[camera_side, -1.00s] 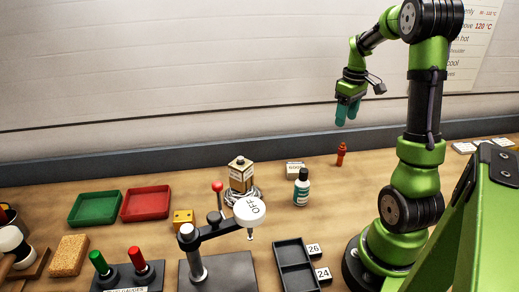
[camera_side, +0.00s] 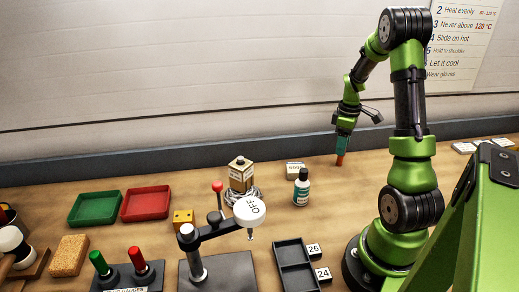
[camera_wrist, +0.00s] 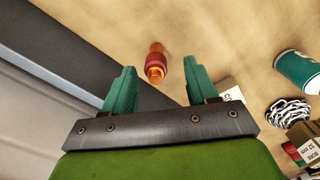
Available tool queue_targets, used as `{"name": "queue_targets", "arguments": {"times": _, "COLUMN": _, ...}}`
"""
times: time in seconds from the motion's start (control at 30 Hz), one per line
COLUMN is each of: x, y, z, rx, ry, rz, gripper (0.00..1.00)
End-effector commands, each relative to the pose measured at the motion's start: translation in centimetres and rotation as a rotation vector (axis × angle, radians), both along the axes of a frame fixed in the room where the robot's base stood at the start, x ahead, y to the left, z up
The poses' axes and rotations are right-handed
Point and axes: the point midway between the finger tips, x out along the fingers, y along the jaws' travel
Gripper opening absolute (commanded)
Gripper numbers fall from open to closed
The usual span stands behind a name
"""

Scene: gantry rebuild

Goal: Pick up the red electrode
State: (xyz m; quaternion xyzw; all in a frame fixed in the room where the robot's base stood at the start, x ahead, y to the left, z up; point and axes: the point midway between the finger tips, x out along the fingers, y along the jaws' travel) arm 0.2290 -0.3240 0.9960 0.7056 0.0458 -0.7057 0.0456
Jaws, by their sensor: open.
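The red electrode (camera_side: 340,160), a small red-orange piece with a darker red collar, stands on the bench near the back wall. It also shows in the wrist view (camera_wrist: 156,66), in the gap between the teal fingers. My gripper (camera_side: 343,149) points down just above it in the side view, and its fingers hide the upper part of the electrode there. In the wrist view my gripper (camera_wrist: 158,78) is open, with a finger on each side of the electrode and visible space between. I cannot tell whether the fingertips are level with it.
A white-capped bottle (camera_side: 301,188) and a small labelled white block (camera_side: 295,171) stand left of the electrode. The back ledge (camera_side: 130,164) runs close behind.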

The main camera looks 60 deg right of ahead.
Motion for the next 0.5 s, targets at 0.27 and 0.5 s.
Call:
{"name": "queue_targets", "arguments": {"times": 0.27, "x": -0.1, "y": -0.5, "z": -3.3, "rx": 0.004, "ry": 0.003, "rz": -0.001, "gripper": 0.58}}
{"name": "queue_targets", "arguments": {"times": 0.5, "x": 0.0, "y": -0.5, "z": -5.4, "rx": 0.000, "ry": 0.000, "rz": -0.001, "gripper": 0.58}}
